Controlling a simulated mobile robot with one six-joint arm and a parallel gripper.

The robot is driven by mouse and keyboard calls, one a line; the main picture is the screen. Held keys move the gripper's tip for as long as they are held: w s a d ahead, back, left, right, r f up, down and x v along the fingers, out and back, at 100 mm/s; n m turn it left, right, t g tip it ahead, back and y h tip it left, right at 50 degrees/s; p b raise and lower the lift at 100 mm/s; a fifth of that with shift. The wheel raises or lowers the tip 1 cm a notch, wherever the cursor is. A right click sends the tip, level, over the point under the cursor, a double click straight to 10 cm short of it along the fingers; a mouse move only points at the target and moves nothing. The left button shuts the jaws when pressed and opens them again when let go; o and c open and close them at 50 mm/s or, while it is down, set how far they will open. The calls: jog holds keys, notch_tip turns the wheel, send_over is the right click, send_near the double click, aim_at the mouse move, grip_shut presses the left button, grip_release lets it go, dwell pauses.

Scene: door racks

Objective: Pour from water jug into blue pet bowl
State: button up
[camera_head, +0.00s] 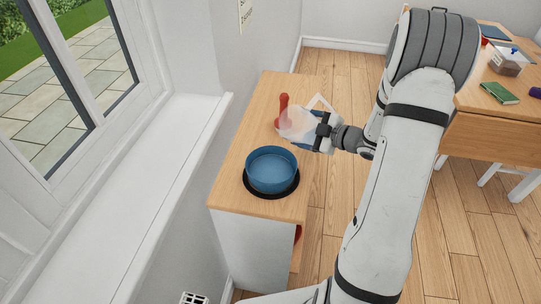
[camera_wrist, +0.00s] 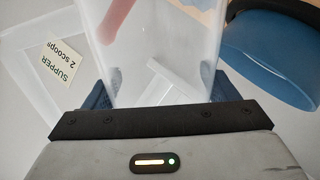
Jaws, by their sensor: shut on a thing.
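The water jug (camera_head: 297,122) is clear and whitish, and my gripper (camera_head: 320,131) is shut on it. The jug is behind the bowl and slightly to its right in the head view. In the wrist view the jug (camera_wrist: 160,50) fills the middle between my fingers (camera_wrist: 157,92). Its exact tilt and water level are hard to tell. The blue pet bowl (camera_head: 270,170) sits upright on a round black mat (camera_head: 266,196) on the cabinet top. The bowl (camera_wrist: 270,60) also shows at the right of the wrist view. I see no stream between jug and bowl.
A window sill (camera_head: 180,150) runs along the left. A table (camera_head: 490,125) with a green book (camera_head: 499,93) is at the right. A "SUPPER 2 scoops" label (camera_wrist: 58,67) shows.

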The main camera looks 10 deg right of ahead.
aim_at(300, 120)
jog(key=shift+w+d+r+m+y+p, duration=0.15)
jog(key=shift+r+m+y+p, duration=0.15)
jog(key=shift+r+m+p, duration=0.15)
jog(key=shift+w+d+m+y+p, duration=0.3)
jog(key=shift+d+m+y+p, duration=0.45)
jog(key=shift+m, duration=0.5)
jog(key=shift+w+d+f+m+t+y, duration=0.15)
jog(key=shift+d+f+m+t+y, duration=0.15)
jog(key=shift+m, duration=0.55)
jog(key=shift+w+d+f+m+t+y, duration=0.15)
jog(key=shift+f+m+t+y, duration=0.1)
jog(key=shift+m, duration=0.6)
